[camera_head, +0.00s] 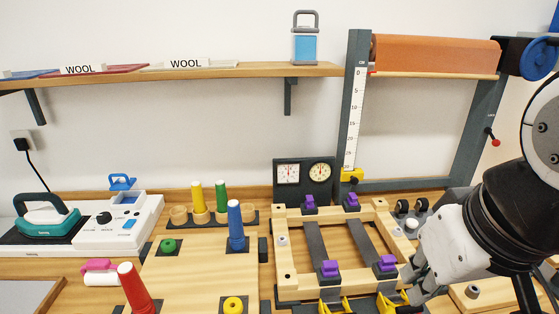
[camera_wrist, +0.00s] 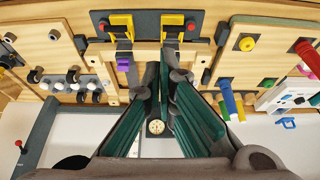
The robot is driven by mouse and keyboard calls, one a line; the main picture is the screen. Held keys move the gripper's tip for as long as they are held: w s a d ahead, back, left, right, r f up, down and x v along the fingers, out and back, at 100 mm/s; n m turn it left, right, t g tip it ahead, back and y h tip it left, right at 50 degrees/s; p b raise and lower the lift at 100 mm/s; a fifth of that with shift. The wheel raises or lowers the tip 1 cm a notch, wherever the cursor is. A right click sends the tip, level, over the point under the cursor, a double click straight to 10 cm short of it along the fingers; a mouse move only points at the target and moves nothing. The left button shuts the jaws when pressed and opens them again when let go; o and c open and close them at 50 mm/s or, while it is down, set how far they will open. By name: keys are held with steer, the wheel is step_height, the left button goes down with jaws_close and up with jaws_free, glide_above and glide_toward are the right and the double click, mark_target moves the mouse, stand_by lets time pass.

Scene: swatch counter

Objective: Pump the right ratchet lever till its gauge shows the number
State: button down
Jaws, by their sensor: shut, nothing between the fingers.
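Two yellow ratchet levers sit at the front edge of a wooden frame (camera_head: 283,255), partly cut off in the head view: the left lever (camera_head: 335,305) and the right lever (camera_head: 393,300). In the upside-down wrist view, the right lever (camera_wrist: 121,28) is at upper left and the left lever (camera_wrist: 173,19) beside it. A dark panel holds two dials, the left gauge (camera_head: 288,173) and the right gauge (camera_head: 320,172); their readings are too small to tell. My gripper (camera_head: 413,283) is shut and empty, beside the right lever; contact cannot be told. Its fingers also show in the wrist view (camera_wrist: 165,72).
Purple buckles (camera_head: 329,268) and dark straps (camera_head: 361,247) cross the frame. Left of it stand a blue peg (camera_head: 236,222) and a red peg (camera_head: 133,286) on a pale board. Rollers and knobs (camera_head: 403,206) lie right of the frame. A shelf (camera_head: 250,71) runs behind.

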step_height(320, 180, down, 29)
steer(key=d+g+b, duration=0.1)
steer(key=g+b, duration=0.2)
steer(key=b, duration=2.1)
steer(key=shift+w+d+r+g, duration=0.15)
steer(key=shift+w+g, duration=0.1)
steer(key=shift+g, duration=0.15)
step_height(320, 180, up, 25)
steer(key=t+p, duration=0.3)
steer(key=p, duration=1.9)
steer(key=shift+t+p, duration=0.3)
steer(key=shift+t, duration=0.1)
steer(key=shift+d, duration=0.1)
